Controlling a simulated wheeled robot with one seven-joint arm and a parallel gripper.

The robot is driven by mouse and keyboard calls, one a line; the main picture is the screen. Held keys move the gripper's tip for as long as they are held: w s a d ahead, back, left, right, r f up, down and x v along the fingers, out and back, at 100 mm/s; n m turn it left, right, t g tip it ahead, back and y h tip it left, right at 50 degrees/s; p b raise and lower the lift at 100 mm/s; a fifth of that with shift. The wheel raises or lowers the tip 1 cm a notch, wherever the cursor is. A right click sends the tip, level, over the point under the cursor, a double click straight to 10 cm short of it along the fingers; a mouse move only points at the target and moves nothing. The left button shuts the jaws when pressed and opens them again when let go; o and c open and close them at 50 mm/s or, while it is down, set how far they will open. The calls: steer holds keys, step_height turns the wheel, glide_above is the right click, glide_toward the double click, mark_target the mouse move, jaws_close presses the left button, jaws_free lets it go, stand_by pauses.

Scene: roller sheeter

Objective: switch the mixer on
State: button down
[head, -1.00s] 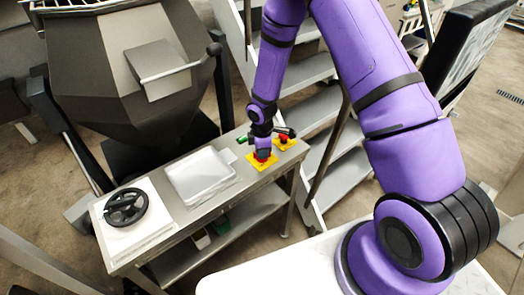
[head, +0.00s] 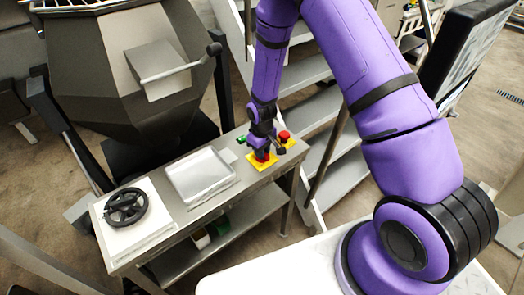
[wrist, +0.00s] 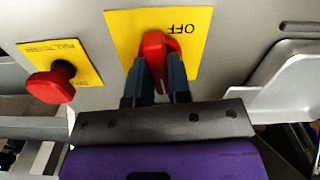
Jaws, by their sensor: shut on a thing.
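The red switch knob (wrist: 157,55) sits on a yellow plate (wrist: 198,28) marked OFF, which reads upside down in the wrist view. My gripper (wrist: 163,72) is shut on this knob, one dark finger on each side. In the head view my gripper (head: 262,149) points down at the right end of the steel table, over the knob (head: 262,156). The knob's exact angle and any ON mark cannot be made out. The mixer (head: 120,80) is taken to be the large dark hopper machine behind the table.
A red mushroom button (wrist: 50,84) on its own yellow plate stands close beside my gripper; it also shows in the head view (head: 284,136). A pale tray (head: 200,176) and a black handwheel (head: 126,207) are farther left on the table. Metal stairs (head: 325,130) stand to the right.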

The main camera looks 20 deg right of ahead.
steer(key=shift+w+m, duration=0.1)
steer(key=shift+m, duration=0.6)
steer(key=c, duration=1.1)
jaws_free()
steer(key=shift+o, duration=0.2)
steer(key=shift+r, duration=0.15)
step_height(320, 180, up, 11)
steer(key=shift+f, duration=0.2)
